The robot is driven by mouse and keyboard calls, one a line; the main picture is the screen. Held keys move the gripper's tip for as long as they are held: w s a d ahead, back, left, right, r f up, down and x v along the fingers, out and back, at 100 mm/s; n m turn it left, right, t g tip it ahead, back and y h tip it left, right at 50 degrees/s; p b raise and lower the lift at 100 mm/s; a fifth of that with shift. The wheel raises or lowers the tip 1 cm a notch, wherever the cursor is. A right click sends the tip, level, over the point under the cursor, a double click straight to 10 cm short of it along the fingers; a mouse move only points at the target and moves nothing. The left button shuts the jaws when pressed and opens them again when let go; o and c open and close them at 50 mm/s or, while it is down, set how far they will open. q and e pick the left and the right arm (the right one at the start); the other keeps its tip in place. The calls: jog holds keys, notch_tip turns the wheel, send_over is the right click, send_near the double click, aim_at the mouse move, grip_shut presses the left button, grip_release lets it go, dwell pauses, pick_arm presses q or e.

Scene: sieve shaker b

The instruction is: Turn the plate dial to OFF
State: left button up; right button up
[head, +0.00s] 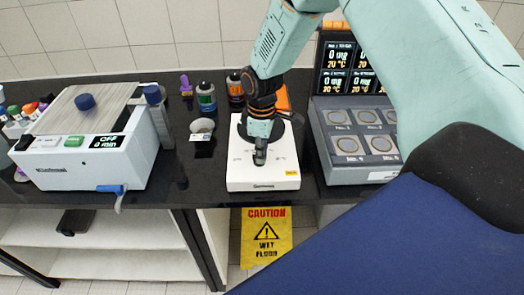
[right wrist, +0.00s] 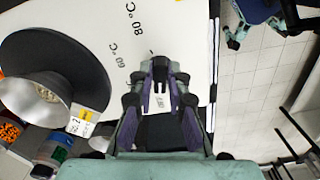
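The plate device is a white box (head: 263,182) with a dark round top plate, partly behind my right arm. My right gripper (head: 260,157) points down at its front face, among small printed marks. In the right wrist view, my right gripper (right wrist: 165,72) has its narrow fingers close together over the white face (right wrist: 85,18), beside the marks 60 °C and 80 °C. A small printed label shows between the fingers. My left gripper is not in view.
A white shaker (head: 85,150) with a display reading OFF stands at left. A grey unit (head: 356,140) with several round pads and screens stands at right. Small jars (head: 206,97) stand behind. A yellow caution sign (head: 266,236) is below the bench edge.

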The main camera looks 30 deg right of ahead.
jog(key=o, duration=0.4)
notch_tip(320, 180, up, 12)
dwell(0.6)
jog(key=shift+s+f, duration=0.1)
dwell(0.5)
